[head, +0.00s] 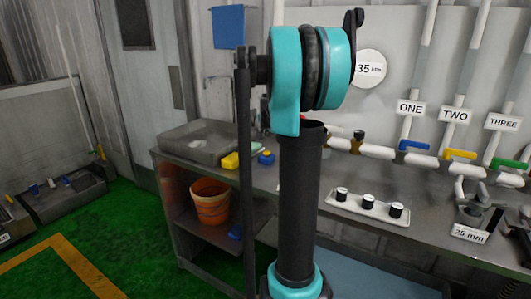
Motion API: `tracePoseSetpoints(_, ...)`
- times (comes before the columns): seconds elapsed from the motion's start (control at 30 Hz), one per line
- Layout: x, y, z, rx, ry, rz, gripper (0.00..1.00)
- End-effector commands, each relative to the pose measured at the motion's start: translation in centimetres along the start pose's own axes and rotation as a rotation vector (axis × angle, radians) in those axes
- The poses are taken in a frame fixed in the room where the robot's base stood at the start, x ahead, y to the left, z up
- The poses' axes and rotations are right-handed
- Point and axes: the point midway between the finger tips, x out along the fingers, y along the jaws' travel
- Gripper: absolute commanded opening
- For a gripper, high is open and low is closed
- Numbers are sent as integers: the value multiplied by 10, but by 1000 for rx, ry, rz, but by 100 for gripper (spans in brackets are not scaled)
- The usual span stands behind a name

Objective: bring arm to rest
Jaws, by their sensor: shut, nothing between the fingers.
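My arm stands in the middle of the head view, with teal joints (310,68) at the top and a dark upright link (302,200) below. A thin dark bar runs down along its left side. I cannot make out my gripper or its fingertips in this view. The arm hides part of the bench behind it.
A grey metal bench (380,222) runs behind the arm. It carries a sink (200,143), a yellow sponge (230,162), a white tray (366,208) with three small jars, and a fixture labelled 25 mm (474,212). An orange bucket (211,203) sits on the shelf below. Green floor (120,230) lies open at left.

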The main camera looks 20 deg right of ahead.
Motion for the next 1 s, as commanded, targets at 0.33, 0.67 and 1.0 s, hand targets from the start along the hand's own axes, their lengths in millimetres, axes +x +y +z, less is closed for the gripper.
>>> tracePoseSetpoints(0.33, -10, 8, 31, -65, -32, 8, 0)
tracePoseSetpoints(0.67, -77, 96, 213, -505, -239, 37, 0)
tracePoseSetpoints(1.0, -139, 218, 355, -921, -434, 23, 0)
